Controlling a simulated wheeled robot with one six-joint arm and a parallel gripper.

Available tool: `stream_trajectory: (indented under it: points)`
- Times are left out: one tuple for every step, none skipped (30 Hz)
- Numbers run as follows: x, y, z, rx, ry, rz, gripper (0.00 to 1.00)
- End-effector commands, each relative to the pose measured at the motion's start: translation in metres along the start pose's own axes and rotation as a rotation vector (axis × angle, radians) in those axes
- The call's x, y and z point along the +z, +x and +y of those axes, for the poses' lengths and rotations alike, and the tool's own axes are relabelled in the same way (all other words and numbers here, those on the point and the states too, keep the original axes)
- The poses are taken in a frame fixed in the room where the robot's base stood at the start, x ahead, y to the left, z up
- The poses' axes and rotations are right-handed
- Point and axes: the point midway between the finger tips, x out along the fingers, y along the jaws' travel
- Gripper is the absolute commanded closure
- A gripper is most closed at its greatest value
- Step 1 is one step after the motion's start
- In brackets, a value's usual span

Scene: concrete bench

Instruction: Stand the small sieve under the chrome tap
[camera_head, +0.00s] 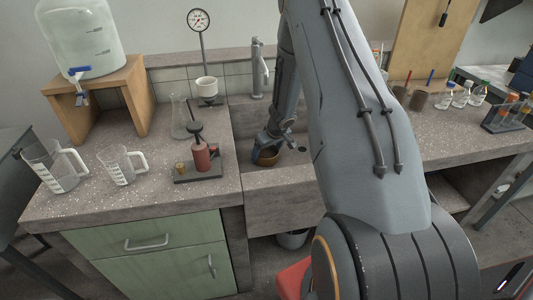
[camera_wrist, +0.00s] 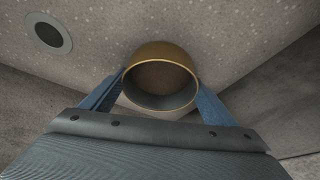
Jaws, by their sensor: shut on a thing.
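The small sieve (camera_wrist: 161,76) is a short round brass-coloured cup with an open top and a brownish mesh-like bottom. It also shows in the head view (camera_head: 266,157), down in the sink. My gripper (camera_wrist: 160,92) has its blue fingers on either side of the sieve and is shut on it. In the head view my gripper (camera_head: 268,148) reaches down into the sink basin. The chrome tap (camera_head: 257,70) stands upright at the back edge of the sink, behind and a little left of the sieve. Whether the sieve touches the basin floor I cannot tell.
The sink drain (camera_wrist: 48,34) is a dark round disc near the sieve. Left of the sink stand a red device (camera_head: 203,157), a conical flask (camera_head: 181,118) and measuring jugs (camera_head: 119,165). A gauge stand (camera_head: 203,60) rises behind. Bottles (camera_head: 461,95) stand at the right.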

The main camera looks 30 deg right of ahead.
Motion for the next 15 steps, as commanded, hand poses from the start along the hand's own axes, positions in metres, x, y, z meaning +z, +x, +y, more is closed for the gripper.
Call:
stream_trajectory:
  points:
    - [-0.0002, 0.0, 0.0002, 0.0, 0.0, 0.0, 0.48]
    - [0.0, 0.0005, 0.0002, 0.0, 0.0, 0.0, 0.48]
    - [0.0005, 0.0016, 0.0001, 0.0, 0.0, 0.0, 0.48]
    - [0.0008, 0.0025, 0.0001, 0.0, 0.001, 0.0, 0.48]
    - [0.001, 0.0032, 0.0002, 0.0, 0.001, 0.001, 0.48]
    - [0.0012, 0.0031, 0.0001, 0.0, 0.001, 0.0, 0.14]
    - [0.0011, 0.0029, 0.0001, 0.0, 0.001, 0.0, 0.09]
    - [0.0011, 0.0029, 0.0001, 0.0, 0.001, 0.0, 0.04]
    - [0.0012, 0.0029, 0.0001, 0.0, 0.001, 0.0, 0.0]
    - [0.0012, 0.0029, 0.0001, 0.0, 0.001, 0.0, 0.0]
    - [0.0012, 0.0029, 0.0001, 0.0, 0.001, 0.0, 0.0]
    - [0.0012, 0.0029, 0.0001, 0.0, 0.001, 0.0, 0.0]
    - [0.0012, 0.0029, 0.0001, 0.0, 0.001, 0.0, 0.0]
    - [0.0012, 0.0029, 0.0001, 0.0, 0.001, 0.0, 0.0]
    - [0.0012, 0.0028, 0.0, 0.0, 0.001, 0.0, 0.0]
